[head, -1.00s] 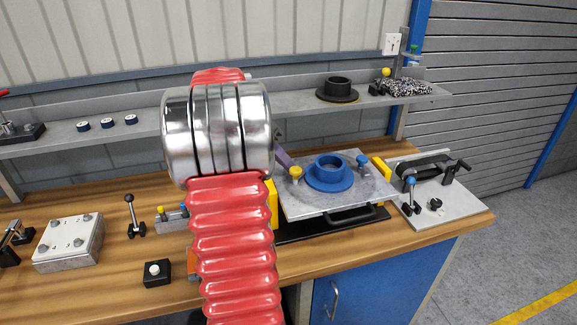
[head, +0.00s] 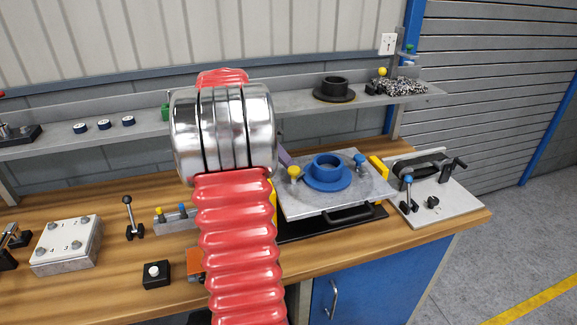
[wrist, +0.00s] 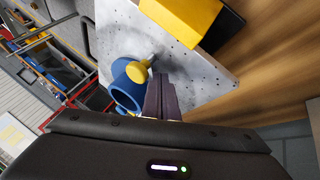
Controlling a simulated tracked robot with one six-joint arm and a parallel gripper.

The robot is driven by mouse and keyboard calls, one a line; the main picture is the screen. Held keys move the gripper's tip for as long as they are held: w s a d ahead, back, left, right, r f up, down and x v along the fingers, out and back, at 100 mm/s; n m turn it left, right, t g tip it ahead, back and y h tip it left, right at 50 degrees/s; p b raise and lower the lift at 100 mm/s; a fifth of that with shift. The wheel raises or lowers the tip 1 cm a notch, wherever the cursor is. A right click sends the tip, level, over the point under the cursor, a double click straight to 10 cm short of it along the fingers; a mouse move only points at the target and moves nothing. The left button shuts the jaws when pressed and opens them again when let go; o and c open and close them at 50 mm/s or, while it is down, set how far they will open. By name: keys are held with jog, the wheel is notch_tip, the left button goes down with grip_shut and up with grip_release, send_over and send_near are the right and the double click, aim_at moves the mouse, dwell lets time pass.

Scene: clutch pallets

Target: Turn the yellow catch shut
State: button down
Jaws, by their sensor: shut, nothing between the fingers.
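The yellow catch (head: 294,172) stands at the left side of the grey pallet plate (head: 366,187), beside the blue flanged ring (head: 328,173). In the wrist view the yellow catch (wrist: 137,71) shows close up, in front of the blue ring (wrist: 126,94). My gripper (wrist: 163,80) is shut and empty, its purple fingers right beside the catch; I cannot tell if they touch it. In the head view only a bit of purple finger shows behind the catch, and my arm hides the rest. A blue catch (head: 360,162) stands at the plate's right.
Yellow blocks flank the plate; one (head: 378,166) is at its right, and a yellow block (wrist: 180,20) is close to my fingers in the wrist view. A black handle (head: 350,213) is at the plate's front. A fixture with a blue-knobbed lever (head: 408,180) stands to the right.

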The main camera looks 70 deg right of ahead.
jog(key=shift+s+d, duration=0.35)
jog(key=shift+s, duration=0.45)
dwell(0.5)
jog(key=v, duration=1.3)
jog(key=shift+w+r, duration=0.3)
jog(key=shift+a, duration=0.1)
